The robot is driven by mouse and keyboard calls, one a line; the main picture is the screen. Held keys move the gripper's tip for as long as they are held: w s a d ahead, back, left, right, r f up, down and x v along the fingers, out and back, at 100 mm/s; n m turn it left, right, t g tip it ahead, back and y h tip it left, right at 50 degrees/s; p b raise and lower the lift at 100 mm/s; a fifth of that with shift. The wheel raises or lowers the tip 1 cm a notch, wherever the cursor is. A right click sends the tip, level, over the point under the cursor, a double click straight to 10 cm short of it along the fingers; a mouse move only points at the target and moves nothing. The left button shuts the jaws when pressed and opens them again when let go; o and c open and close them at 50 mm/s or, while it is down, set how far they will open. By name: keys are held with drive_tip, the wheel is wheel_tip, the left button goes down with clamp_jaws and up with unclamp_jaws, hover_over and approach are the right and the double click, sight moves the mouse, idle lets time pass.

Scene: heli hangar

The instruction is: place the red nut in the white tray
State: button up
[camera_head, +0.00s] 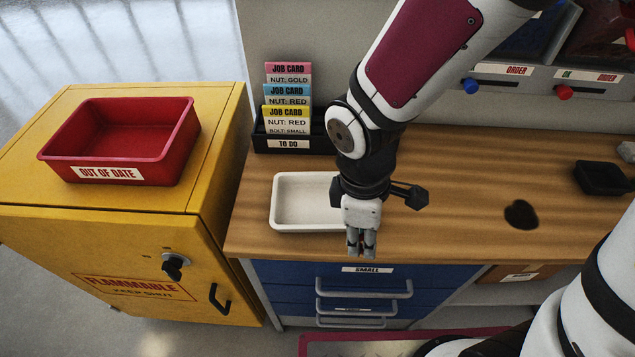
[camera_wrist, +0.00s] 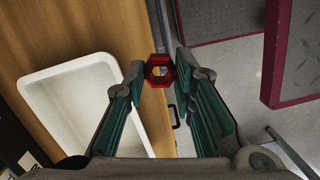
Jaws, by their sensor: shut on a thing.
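The white tray (camera_head: 303,200) sits on the wooden bench near its left end and looks empty, though my arm hides its right part in the head view. It also shows on the left of the wrist view (camera_wrist: 75,98). The red nut (camera_wrist: 150,81) is a hexagonal ring with a hole, held between my fingertips in the wrist view. I cannot make it out in the head view. My gripper (camera_head: 361,246) is shut on the nut, pointing down at the bench's front edge, just right of the tray. In the wrist view the gripper (camera_wrist: 159,68) has the tray to its left.
A rack of job cards (camera_head: 287,105) stands behind the tray. A yellow cabinet (camera_head: 215,160) with a red bin (camera_head: 120,166) stands left. Blue drawers (camera_head: 300,272) with handles lie below the bench edge. A dark patch (camera_head: 521,214) and a black container (camera_head: 601,180) are at right.

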sight(321, 207)
drive_tip(key=shift+w+a+f+b, duration=0.15)
drive_tip(key=shift+w+b, duration=0.1)
drive_tip(key=shift+b, duration=0.45)
drive_tip(key=shift+w+a, duration=0.25)
drive_tip(key=w+a, duration=0.2)
drive_tip(key=w, duration=0.1)
drive_tip(key=w+a, duration=0.2)
drive_tip(key=w, duration=0.2)
drive_tip(key=w+a+f, duration=0.1)
drive_tip(key=w+a, duration=0.1)
drive_tip(key=w, duration=0.1)
drive_tip(key=shift+w+a, duration=0.25)
drive_tip(key=shift+w, duration=0.05)
drive_tip(key=shift+c, duration=0.2)
drive_tip(key=shift+f, duration=1.75)
drive_tip(key=shift+f+b, duration=0.1)
drive_tip(key=shift+b, duration=0.2)
drive_tip(key=o, duration=0.7)
drive_tip(key=shift+o, duration=1)
